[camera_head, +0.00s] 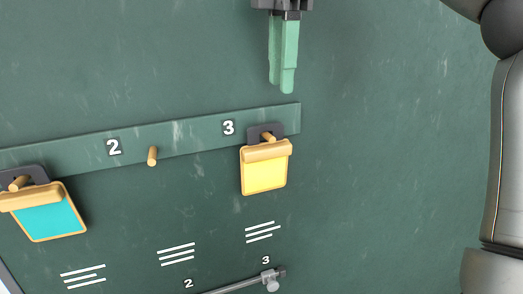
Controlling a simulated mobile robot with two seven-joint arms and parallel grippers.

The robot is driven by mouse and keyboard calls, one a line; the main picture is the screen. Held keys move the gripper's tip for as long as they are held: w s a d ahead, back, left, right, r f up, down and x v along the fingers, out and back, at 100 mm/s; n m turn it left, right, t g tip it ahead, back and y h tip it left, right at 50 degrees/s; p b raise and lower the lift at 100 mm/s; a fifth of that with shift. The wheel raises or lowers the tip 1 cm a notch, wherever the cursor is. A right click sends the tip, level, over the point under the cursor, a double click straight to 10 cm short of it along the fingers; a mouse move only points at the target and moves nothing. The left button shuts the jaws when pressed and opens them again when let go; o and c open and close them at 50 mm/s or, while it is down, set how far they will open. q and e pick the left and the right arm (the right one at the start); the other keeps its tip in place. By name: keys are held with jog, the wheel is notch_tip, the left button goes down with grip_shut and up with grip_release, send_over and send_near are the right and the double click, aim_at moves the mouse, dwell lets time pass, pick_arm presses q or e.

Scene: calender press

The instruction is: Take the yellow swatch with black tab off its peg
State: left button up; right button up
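The yellow swatch (265,175) hangs on a wooden peg (268,137) near the right end of the rail, just right of the numeral 3. It has a tan frame and a tan bar on top. Its black tab (263,130) shows above the bar, around the peg. My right gripper (283,88), with green fingers, comes down from the top edge, above the swatch and apart from it. The two fingers overlap in this view, so any gap between them is unclear. Nothing shows between them. My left gripper is out of view.
The green rail (190,132) crosses the dark green board. An empty peg (152,156) sits by numeral 2. A teal swatch (48,218) with a dark tab hangs at far left. A grey rod (243,284) lies below. The board right of the rail is bare.

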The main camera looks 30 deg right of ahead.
send_over(278, 144)
jog(key=f, duration=0.5)
jog(key=shift+s+f, duration=0.2)
jog(key=shift+f, duration=0.15)
jog(key=shift+w+f, duration=0.2)
jog(key=shift+f, duration=2.85)
jog(key=shift+c, duration=0.2)
grip_shut()
